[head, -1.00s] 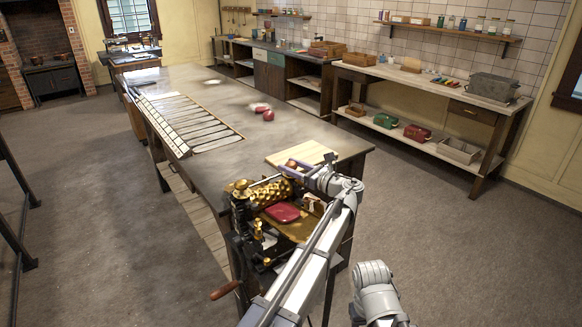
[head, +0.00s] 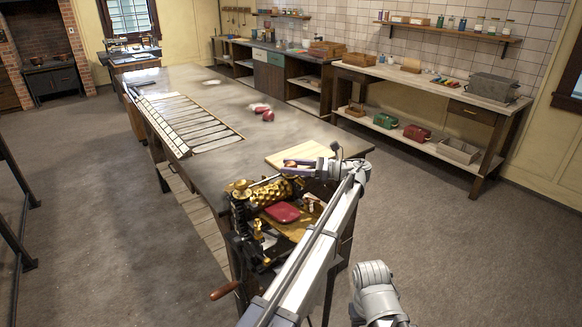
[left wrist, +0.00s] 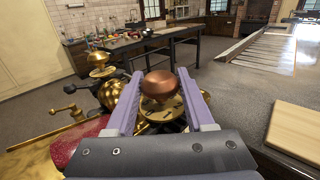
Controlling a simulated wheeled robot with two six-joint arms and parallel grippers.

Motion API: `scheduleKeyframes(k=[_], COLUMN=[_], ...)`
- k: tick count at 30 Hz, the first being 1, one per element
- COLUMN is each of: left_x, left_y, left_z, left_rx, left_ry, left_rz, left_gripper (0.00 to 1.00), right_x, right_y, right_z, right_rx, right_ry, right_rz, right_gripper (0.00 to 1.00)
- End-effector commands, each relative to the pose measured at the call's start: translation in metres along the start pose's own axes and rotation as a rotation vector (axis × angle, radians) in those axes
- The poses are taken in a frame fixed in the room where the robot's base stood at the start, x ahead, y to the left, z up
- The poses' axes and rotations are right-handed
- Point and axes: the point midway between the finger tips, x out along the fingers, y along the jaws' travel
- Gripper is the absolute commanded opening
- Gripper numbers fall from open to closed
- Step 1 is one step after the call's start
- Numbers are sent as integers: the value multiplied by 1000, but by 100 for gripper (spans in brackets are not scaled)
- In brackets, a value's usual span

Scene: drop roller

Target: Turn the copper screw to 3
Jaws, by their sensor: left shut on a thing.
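The copper screw (left wrist: 160,84) has a round copper head above a brass dial plate (left wrist: 158,110) with dark marks too small to read. My left gripper (left wrist: 158,88) has its two purple fingers on either side of the copper head and is shut on it. In the head view, my left gripper (head: 290,168) is at the far end of the brass roller machine (head: 262,190), and the screw is mostly hidden there. The pointer and number at the dial cannot be made out. My right gripper is not in view.
A pale wooden board (head: 300,153) lies on the long table (head: 200,85) just beyond. Red and white candies lie farther back.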

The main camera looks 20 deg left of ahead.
Motion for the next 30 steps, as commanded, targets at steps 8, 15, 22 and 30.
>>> scheduleKeyframes(k=[8, 15, 22, 30], left_x=[1, 1, 1, -3], left_y=[2, 2, 1, 0], left_z=[-2, -2, -1, -1], left_rx=[3, 2, 2, 1], left_ry=[7, 6, 4, 2], left_rz=[8, 7, 6, 4], left_gripper=[0, 66, 83, 83], right_x=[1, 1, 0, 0], right_y=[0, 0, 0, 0], right_z=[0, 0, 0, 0], right_rx=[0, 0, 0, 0], right_ry=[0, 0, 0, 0], right_rz=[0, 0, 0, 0], right_gripper=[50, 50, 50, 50])
